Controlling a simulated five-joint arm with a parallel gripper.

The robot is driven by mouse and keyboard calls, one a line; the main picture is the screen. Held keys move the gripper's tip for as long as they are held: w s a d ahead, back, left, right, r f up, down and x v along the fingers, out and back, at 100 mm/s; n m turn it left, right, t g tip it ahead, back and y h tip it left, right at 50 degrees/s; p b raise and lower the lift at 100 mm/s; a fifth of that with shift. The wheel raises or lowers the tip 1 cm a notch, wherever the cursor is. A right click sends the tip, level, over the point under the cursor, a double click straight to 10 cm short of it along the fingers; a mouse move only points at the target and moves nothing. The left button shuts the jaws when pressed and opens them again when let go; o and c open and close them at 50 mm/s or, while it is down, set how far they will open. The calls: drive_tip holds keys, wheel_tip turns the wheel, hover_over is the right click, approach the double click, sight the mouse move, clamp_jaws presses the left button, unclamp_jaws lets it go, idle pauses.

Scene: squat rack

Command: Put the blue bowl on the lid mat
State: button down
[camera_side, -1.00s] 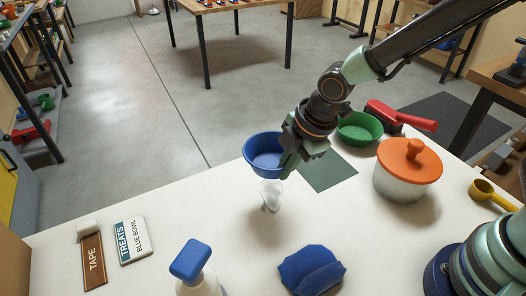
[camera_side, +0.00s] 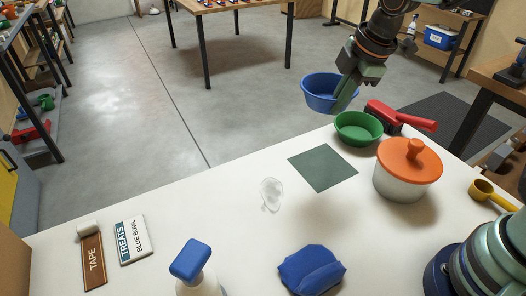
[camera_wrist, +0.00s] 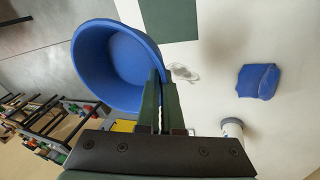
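The blue bowl (camera_side: 318,92) is held up in the air, beyond the far edge of the white table in the side view. It fills the upper left of the wrist view (camera_wrist: 125,60). My gripper (camera_side: 346,97) is shut on the bowl's rim; in the wrist view its fingers (camera_wrist: 160,92) pinch the rim's right side. A flat dark green square, seemingly the lid mat (camera_side: 323,168), lies bare on the table, apart from the bowl. Part of it shows at the top of the wrist view (camera_wrist: 168,18).
A green bowl (camera_side: 358,130) and red-handled tool (camera_side: 400,116) stand behind the mat. A pot with an orange lid (camera_side: 408,172) is to its right. A clear crumpled item (camera_side: 271,194), blue cloth (camera_side: 311,270), blue-topped bottle (camera_side: 191,262) and label signs (camera_side: 133,240) are nearer.

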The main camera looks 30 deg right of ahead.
sight(324, 177)
drive_tip(key=shift+d+m, duration=0.3)
drive_tip(key=shift+d, duration=0.55)
drive_tip(key=shift+d+f, duration=0.25)
wheel_tip(324, 177, down, 20)
drive_tip(key=shift+r, duration=0.25)
drive_tip(key=shift+f, duration=0.1)
drive_tip(key=c, duration=1.1)
unclamp_jaws()
